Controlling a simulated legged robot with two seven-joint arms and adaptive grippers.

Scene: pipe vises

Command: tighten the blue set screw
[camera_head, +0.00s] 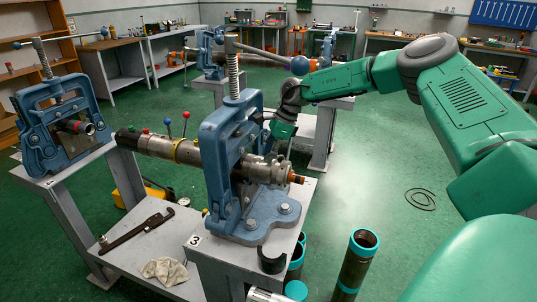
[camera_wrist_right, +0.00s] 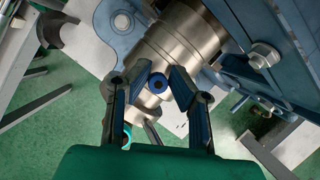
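The blue set screw (camera_wrist_right: 158,83) shows in the right wrist view as a small blue round head with a dark centre, against the shiny metal fitting (camera_wrist_right: 180,38). My right gripper (camera_wrist_right: 159,72) has one finger on each side of it, and the fingers look apart; contact is not clear. In the head view my right gripper (camera_head: 285,127) is at the right side of the near blue vise (camera_head: 215,150), above the pipe's metal fitting (camera_head: 262,167). The set screw cannot be made out there. My left gripper is not in view.
The vise's long handle (camera_head: 265,52) passes close to my right wrist. Levers with red and blue balls (camera_head: 167,121) stand on the pipe. A wrench (camera_head: 138,230) and a rag (camera_head: 166,270) lie on the lower left shelf. Teal-rimmed pipes (camera_head: 357,262) stand on the green floor.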

